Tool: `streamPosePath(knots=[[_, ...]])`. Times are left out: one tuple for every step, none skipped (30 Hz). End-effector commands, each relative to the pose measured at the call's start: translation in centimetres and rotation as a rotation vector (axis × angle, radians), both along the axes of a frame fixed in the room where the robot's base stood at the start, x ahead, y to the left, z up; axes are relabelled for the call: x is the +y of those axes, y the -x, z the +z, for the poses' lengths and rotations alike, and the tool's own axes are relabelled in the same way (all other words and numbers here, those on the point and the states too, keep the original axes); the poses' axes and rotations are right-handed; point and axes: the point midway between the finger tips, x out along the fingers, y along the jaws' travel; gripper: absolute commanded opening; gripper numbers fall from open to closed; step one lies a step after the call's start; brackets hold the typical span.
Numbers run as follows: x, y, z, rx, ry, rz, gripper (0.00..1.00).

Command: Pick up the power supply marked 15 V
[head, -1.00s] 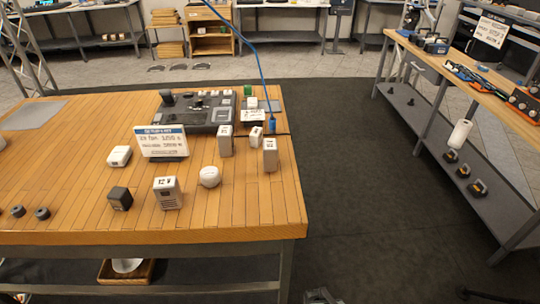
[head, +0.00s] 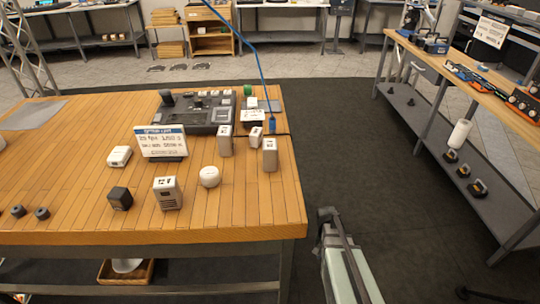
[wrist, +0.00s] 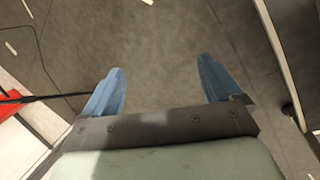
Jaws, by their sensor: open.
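Several small block-shaped units stand on the wooden table in the head view. A pale one (head: 167,193) at the front has a dark marking on top that looks like 12 V, though I cannot be sure. Two taller pale ones (head: 226,141) and (head: 270,154) stand at the right, with tiny top markings. A white one (head: 119,156) lies left, and a black cube (head: 120,199) is at the front. I cannot read 15 V on any. My gripper is open and empty in the wrist view (wrist: 160,82), over the floor, beyond the table's right edge.
The wooden table (head: 80,225) also holds a sign (head: 161,142), a dark console (head: 195,117), a round white object (head: 209,176) and small dark cylinders (head: 42,213). A blue cable (head: 257,65) hangs down to the table's right side. A second bench (head: 455,60) stands at right, across open floor.

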Motion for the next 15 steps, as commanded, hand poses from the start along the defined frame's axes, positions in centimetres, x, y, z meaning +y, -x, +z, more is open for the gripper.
streamPosePath(knots=[[-0.9, -2.0, 1.3, -0.029, 0.019, -0.028, 0.92], [-1.4, -2.8, 2.0, -0.044, 0.032, -0.045, 0.92], [-2.0, -4.0, 3.0, -0.064, 0.046, -0.068, 0.92], [-2.4, -4.8, 3.7, -0.079, 0.056, -0.085, 0.92], [-2.9, -5.6, 4.5, -0.094, 0.067, -0.102, 0.92], [-3.5, -6.7, 5.6, -0.113, 0.081, -0.127, 0.92], [-3.9, -7.4, 6.4, -0.128, 0.091, -0.145, 0.92], [-4.3, -8.2, 7.3, -0.143, 0.1, -0.163, 0.92], [-4.8, -9.1, 8.4, -0.161, 0.113, -0.188, 0.92], [-5.2, -9.9, 9.3, -0.176, 0.121, -0.205, 0.92], [-5.4, -10.5, 10.2, -0.19, 0.13, -0.224, 0.92], [-5.8, -11.4, 11.5, -0.209, 0.139, -0.249, 0.92], [-5.9, -12.0, 12.4, -0.222, 0.145, -0.267, 0.92], [-6.1, -12.7, 13.4, -0.235, 0.151, -0.289, 0.92], [-6.2, -13.4, 14.6, -0.252, 0.157, -0.314, 0.92]])
